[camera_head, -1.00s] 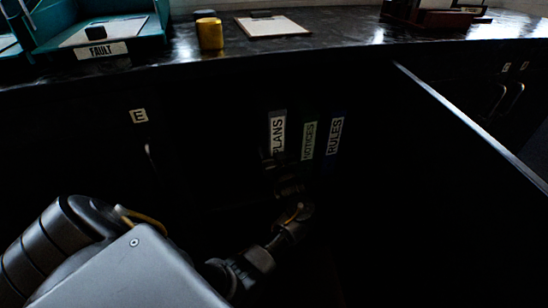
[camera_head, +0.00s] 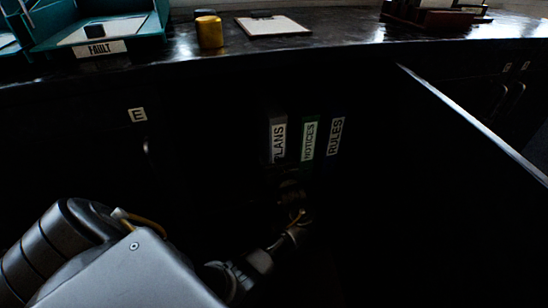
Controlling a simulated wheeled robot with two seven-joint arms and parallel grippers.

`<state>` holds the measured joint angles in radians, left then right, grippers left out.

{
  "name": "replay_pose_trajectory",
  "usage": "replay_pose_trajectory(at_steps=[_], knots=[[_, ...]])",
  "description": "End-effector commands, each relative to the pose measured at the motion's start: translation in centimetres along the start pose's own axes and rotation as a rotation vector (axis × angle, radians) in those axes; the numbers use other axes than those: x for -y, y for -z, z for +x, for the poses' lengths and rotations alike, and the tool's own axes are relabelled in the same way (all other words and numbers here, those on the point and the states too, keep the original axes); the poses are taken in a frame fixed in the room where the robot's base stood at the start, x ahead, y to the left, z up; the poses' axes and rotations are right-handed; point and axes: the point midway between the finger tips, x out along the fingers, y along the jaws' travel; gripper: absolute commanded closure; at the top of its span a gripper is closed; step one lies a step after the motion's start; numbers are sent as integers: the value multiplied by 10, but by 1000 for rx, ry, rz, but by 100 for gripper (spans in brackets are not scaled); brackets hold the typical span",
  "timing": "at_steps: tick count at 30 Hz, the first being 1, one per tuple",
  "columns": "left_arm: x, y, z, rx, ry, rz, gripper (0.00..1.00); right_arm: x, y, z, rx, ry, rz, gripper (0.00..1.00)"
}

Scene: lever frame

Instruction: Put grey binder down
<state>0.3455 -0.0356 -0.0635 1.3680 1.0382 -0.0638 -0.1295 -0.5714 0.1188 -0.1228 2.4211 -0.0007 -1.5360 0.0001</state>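The grey binder (camera_head: 277,139), with a white PLANS label, stands upright inside the dark open cupboard, at the left of a short row. Beside it stand a green NOTICES binder (camera_head: 309,138) and a blue-black RULES binder (camera_head: 335,137). My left gripper (camera_head: 288,174) is in the shadow just below the PLANS and NOTICES labels, at the end of the arm that comes in from the lower left. Its fingers are too dark to tell open from shut, or touching from apart. The binders' lower parts are hidden in the dark. My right gripper is out of view.
An open door (camera_head: 470,122) slants along the right of the cupboard. Above is a dark countertop (camera_head: 340,38) with a teal FAULT tray (camera_head: 150,42), a yellow-brown cup (camera_head: 209,32), a clipboard (camera_head: 273,26) and a dark red holder (camera_head: 425,14). A closed door marked E (camera_head: 137,115) is at left.

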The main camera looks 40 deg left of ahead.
Motion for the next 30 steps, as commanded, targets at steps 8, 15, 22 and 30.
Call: replay_pose_trajectory(at_steps=[8, 15, 22, 30], knots=[[0, 3, -25, 2, -1, -2, 26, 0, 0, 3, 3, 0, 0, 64], [0, 2, -62, 1, 0, -1, 26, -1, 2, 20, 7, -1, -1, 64], [0, 2, -75, -1, 1, 0, 26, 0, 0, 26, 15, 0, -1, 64], [0, 2, -75, -1, 1, 0, 26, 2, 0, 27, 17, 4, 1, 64]])
